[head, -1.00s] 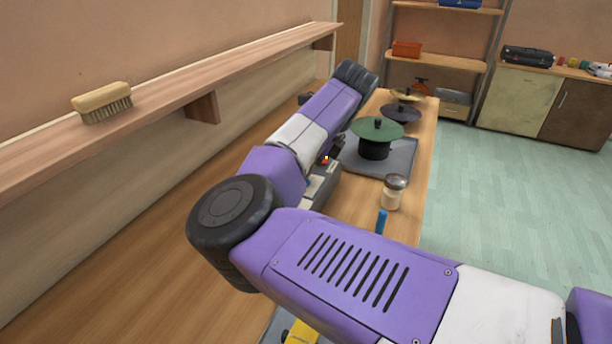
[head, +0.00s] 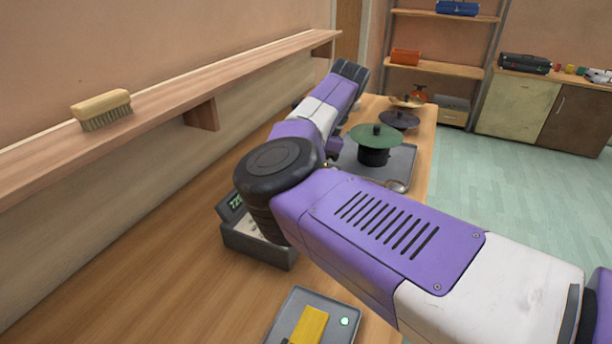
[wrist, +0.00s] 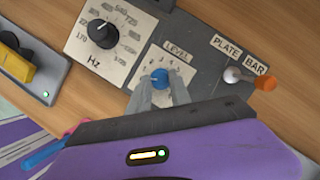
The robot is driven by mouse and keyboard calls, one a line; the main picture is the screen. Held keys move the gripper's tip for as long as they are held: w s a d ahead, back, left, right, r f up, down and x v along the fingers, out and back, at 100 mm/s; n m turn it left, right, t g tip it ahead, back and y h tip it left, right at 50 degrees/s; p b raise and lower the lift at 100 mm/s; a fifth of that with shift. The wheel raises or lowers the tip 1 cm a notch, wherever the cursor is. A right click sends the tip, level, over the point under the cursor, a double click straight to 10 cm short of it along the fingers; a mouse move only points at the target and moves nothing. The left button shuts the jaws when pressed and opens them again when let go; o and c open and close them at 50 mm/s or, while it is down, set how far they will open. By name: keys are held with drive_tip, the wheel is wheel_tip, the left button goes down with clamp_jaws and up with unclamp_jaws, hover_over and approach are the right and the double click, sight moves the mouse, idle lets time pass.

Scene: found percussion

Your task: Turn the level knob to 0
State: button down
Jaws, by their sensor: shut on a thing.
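The level knob (wrist: 160,77) is a small blue dial on a white scale plate under the word LEVEL, in the wrist view. My gripper (wrist: 160,88) is shut on it, with one grey finger on each side. The fingers cover the lower part of the scale, and I cannot read the knob's setting surely. The knob sits on a grey control box (wrist: 205,50). That box also shows in the head view (head: 258,246), partly behind my arm. My gripper is hidden in the head view.
A large black Hz dial (wrist: 104,34) is left of the knob, and a PLATE/BAR lever (wrist: 234,75) with an orange tip is right of it. A grey device with a yellow part (head: 310,326) lies nearby. A green cymbal-like disc (head: 376,135) stands farther back.

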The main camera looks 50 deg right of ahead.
idle(0.4)
drive_tip(key=c, duration=1.2)
unclamp_jaws()
drive_tip(key=shift+v, duration=3.85)
